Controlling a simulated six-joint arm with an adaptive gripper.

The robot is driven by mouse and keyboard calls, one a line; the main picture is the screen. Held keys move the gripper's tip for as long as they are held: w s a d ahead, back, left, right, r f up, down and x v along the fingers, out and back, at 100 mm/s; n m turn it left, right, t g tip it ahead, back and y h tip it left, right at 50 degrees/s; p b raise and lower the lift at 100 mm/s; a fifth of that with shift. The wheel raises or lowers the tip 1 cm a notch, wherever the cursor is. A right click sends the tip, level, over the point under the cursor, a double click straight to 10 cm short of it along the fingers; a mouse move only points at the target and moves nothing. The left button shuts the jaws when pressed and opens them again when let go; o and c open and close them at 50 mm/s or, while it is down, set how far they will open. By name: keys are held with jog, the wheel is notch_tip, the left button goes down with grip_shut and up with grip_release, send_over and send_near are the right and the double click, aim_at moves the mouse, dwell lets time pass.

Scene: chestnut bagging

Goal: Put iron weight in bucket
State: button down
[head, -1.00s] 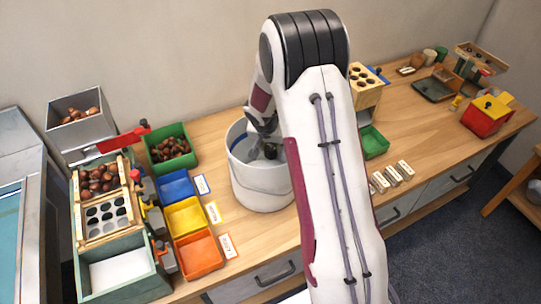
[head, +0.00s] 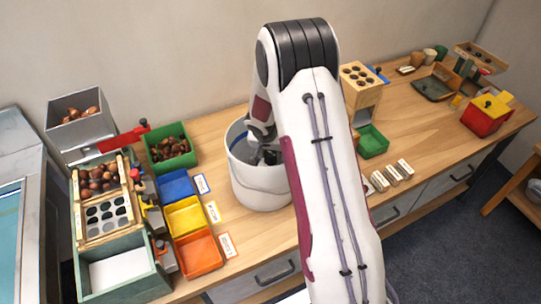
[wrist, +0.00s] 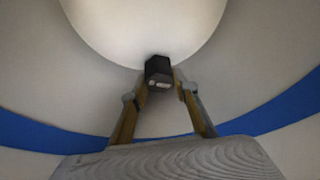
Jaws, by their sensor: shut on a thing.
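The white bucket (head: 262,182) stands on the wooden bench near the middle of the head view. My gripper (head: 268,157) is inside the bucket's mouth, partly hidden by the rim and my arm. In the wrist view my gripper (wrist: 160,82) is shut on a small dark block with a pale end face, the iron weight (wrist: 158,70). The weight is between the fingertips, with the bucket's pale inner wall and round floor (wrist: 145,22) beyond it. I cannot tell whether the weight touches the floor.
A green bin of chestnuts (head: 171,148) and blue (head: 176,186), yellow (head: 186,216) and orange (head: 199,252) trays stand left of the bucket. Several small labelled blocks (head: 392,175) and an empty green bin (head: 372,143) are to the right.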

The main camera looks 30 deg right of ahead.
jog(key=shift+f, duration=0.75)
jog(key=shift+f, duration=0.15)
jog(key=c, duration=1.6)
grip_release()
jog(key=shift+s+a+r, duration=0.1)
jog(key=shift+r, duration=0.6)
jog(key=shift+v, duration=5.4)
